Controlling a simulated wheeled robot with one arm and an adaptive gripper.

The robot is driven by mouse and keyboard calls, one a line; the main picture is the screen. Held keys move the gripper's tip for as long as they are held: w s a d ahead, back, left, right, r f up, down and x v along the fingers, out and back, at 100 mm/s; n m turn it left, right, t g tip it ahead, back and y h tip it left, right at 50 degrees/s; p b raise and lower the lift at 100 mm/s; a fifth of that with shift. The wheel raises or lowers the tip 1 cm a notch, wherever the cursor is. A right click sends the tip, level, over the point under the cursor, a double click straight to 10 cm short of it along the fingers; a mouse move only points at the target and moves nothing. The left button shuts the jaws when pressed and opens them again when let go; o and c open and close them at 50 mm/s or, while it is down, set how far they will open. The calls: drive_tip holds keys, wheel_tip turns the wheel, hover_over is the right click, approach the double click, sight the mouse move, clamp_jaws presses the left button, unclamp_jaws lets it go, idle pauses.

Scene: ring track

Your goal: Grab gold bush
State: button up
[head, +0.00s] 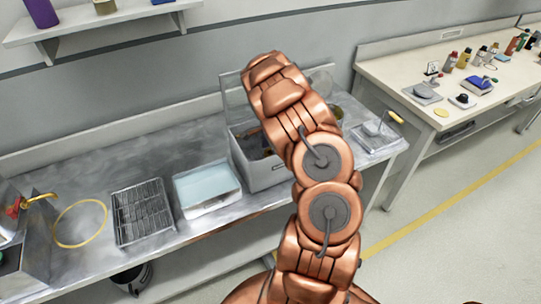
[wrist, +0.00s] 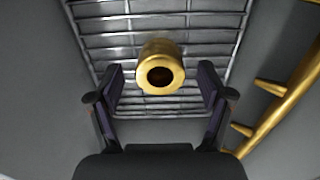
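The gold bush (wrist: 160,49) is a short, thick gold cylinder with a dark round hole in the end facing me, in the wrist view. It appears in front of a wire grid, at the upper middle. My gripper (wrist: 161,82) is open, with one dark finger to the left of the bush and one to the right. Gaps show between the bush and both fingers. In the head view my copper arm reaches over the bench by an open grey box (head: 268,178), and hides my gripper. I cannot make out the bush there.
In the wrist view a gold bar with prongs (wrist: 284,106) runs along the right, near the wire grid (wrist: 90,48). On the bench are a wire rack (head: 143,211), a pale blue-topped tray (head: 206,188) and a gold ring (head: 81,223). A white shelf (head: 95,20) hangs above.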

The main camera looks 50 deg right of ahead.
clamp_jaws()
idle(0.5)
